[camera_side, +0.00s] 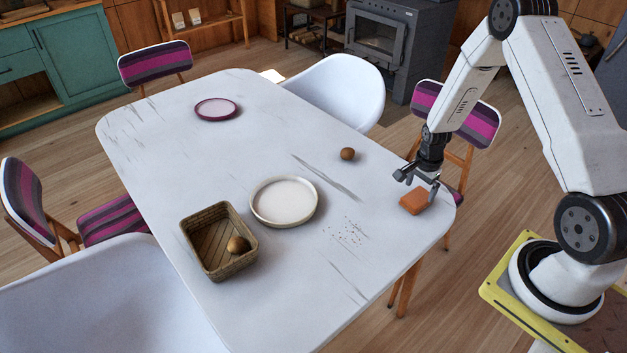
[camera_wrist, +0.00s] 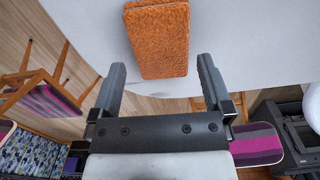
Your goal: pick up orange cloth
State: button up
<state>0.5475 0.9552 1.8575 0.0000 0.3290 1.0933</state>
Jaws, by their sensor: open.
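The orange cloth (camera_side: 414,201) is a small folded block lying on the white table near its right edge. In the wrist view the cloth (camera_wrist: 158,40) is at the top centre, with a rough, textured surface. My gripper (camera_side: 418,183) is just above the cloth in the side view, pointing down. In the wrist view my gripper (camera_wrist: 160,75) has its two fingers spread wide, with the cloth beyond and partly between the fingertips. Nothing is held. Whether a finger touches the cloth cannot be told.
The white table (camera_side: 180,150) also holds a wicker basket (camera_side: 190,238) with a round brown item (camera_side: 238,245), a cream plate (camera_side: 284,202), a purple-rimmed plate (camera_side: 217,109) and a brown ball (camera_side: 347,154). Dark crumbs lie left of the cloth. Chairs surround the table.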

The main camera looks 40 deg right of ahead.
aim_at(418, 196)
jog(key=shift+f, duration=1.85)
jog(key=c, duration=0.9)
jog(key=shift+r, duration=0.2)
jog(key=shift+d+r, duration=0.1)
jog(key=shift+r, duration=0.7)
jog(key=s+a+r, duration=0.2)
jog(key=s+r, duration=0.1)
jog(key=s, duration=0.1)
jog(key=s+a+r, duration=0.2)
jog(key=s+r, duration=0.2)
jog(key=s+a+r, duration=0.2)
jog(key=s+r, duration=0.2)
jog(key=shift+s, duration=0.35)
